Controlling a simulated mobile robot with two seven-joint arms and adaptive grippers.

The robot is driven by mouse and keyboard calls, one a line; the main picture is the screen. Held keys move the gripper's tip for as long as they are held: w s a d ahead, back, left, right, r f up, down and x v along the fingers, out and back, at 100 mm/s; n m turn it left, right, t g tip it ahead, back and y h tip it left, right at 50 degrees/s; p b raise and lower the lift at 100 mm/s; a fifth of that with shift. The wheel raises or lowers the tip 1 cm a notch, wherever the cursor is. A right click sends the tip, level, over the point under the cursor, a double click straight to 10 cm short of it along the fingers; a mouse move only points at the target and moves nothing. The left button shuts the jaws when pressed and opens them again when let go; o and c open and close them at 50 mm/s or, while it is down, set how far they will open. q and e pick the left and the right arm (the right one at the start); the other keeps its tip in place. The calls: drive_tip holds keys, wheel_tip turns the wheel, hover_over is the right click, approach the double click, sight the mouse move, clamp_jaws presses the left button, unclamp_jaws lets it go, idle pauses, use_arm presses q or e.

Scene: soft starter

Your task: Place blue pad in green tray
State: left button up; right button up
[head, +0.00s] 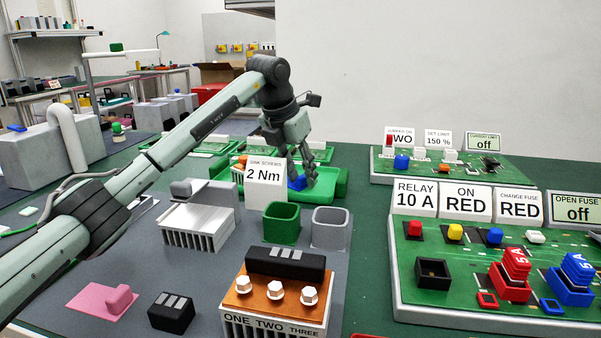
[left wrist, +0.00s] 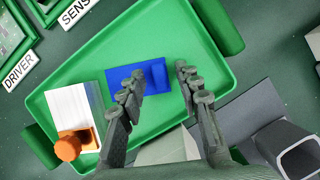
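The blue pad (left wrist: 141,86), a flat plate with a raised grip, appears to lie on the floor of the green tray (left wrist: 205,55) in the left wrist view. In the head view the pad (head: 297,183) shows low in the tray (head: 335,190), partly hidden by a sign. My left gripper (left wrist: 158,82) is above the tray, its fingers apart on either side of the pad's raised grip, with a gap to it. In the head view the left gripper (head: 300,172) points down over the pad. My right gripper is in neither view.
A white finned block with an orange top (left wrist: 72,115) also lies in the tray, left of the pad. The "2 Nm" sign (head: 265,185) stands before the tray. Green and grey open boxes (head: 282,224) stand nearer. A green circuit board (head: 480,260) is at right.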

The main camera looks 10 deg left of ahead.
use_arm(q)
drive_tip(key=v, duration=1.2)
drive_tip(key=shift+r, duration=0.2)
